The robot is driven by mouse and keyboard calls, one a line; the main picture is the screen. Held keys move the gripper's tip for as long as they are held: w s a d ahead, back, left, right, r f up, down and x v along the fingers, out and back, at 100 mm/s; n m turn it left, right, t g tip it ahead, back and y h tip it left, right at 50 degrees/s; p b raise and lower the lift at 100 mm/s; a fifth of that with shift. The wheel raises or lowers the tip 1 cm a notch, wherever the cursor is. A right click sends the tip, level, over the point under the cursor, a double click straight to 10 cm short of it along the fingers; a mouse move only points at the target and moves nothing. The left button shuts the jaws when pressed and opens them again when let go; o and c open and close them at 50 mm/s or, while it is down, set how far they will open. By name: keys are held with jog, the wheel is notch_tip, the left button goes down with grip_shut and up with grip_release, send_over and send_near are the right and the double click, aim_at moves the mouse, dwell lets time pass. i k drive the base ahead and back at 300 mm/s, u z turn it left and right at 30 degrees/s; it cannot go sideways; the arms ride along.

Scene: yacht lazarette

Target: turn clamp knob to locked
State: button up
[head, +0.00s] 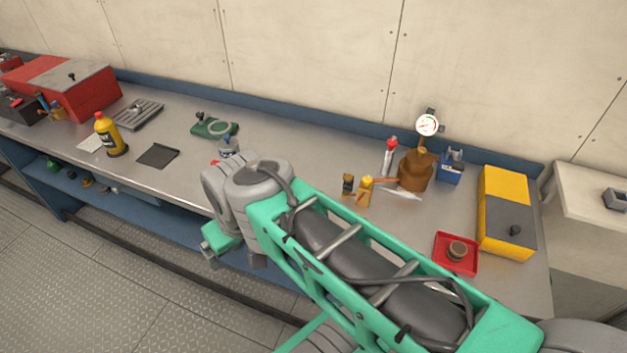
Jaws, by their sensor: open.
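No part is clearly marked as the clamp knob. A green fixture (214,128) with a pale ring lies on the bench beyond my arm, and a small dark knob (199,115) stands at its left end. I cannot tell whether this is the clamp knob or how it is turned. A brown pump-like body (415,172) with a round white gauge (428,125) stands further right. My green and grey arm reaches across the front of the bench from the lower right. My gripper's fingers are not visible.
A yellow bottle (108,135), dark flat plate (158,155) and ribbed grey tray (139,114) are at left, near a red box (92,92). A blue-capped bottle (228,147) stands close behind my arm. A red tray (445,262) and yellow box (503,193) are at right.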

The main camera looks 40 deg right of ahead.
aim_at(393, 141)
jog(key=z, duration=0.05)
jog(key=k, duration=0.45)
jog(key=z, duration=2.7)
jog(key=k, duration=0.8)
jog(key=u, duration=1.05)
jog(key=i, duration=0.95)
jog(key=z, duration=1.4)
